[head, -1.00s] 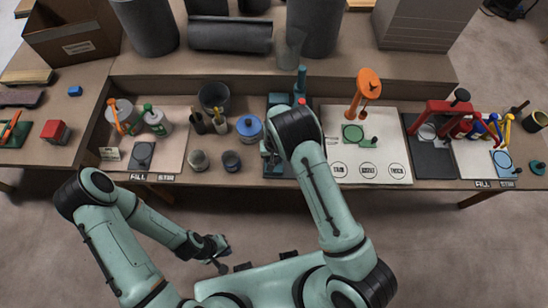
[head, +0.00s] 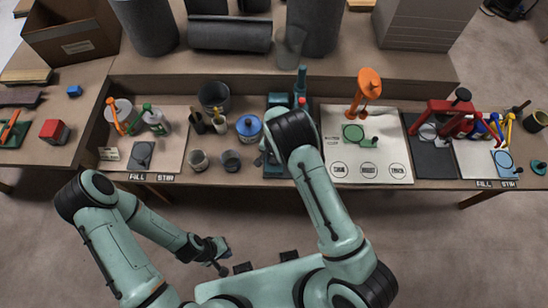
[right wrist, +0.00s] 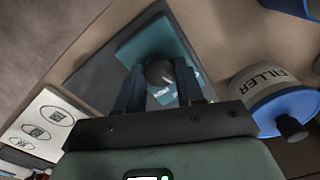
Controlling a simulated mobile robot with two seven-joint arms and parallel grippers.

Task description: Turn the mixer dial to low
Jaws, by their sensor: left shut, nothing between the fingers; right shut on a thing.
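The teal mixer (head: 279,100) stands at the middle of the bench in the head view, mostly hidden behind my right arm. In the right wrist view its dark round dial knob (right wrist: 160,73) sits on a teal face with small white marks, too blurred to read. My right gripper (right wrist: 161,82) is shut on the knob, one finger on each side. Which mark the dial points at cannot be told. My left gripper (head: 220,264) is shut and empty, low in front of the bench.
The blue-lidded filler tub (right wrist: 275,88) is close beside my right gripper; it also shows in the head view (head: 249,128). A white board (head: 340,172) with an orange-handled tool (head: 368,85) lies to the right.

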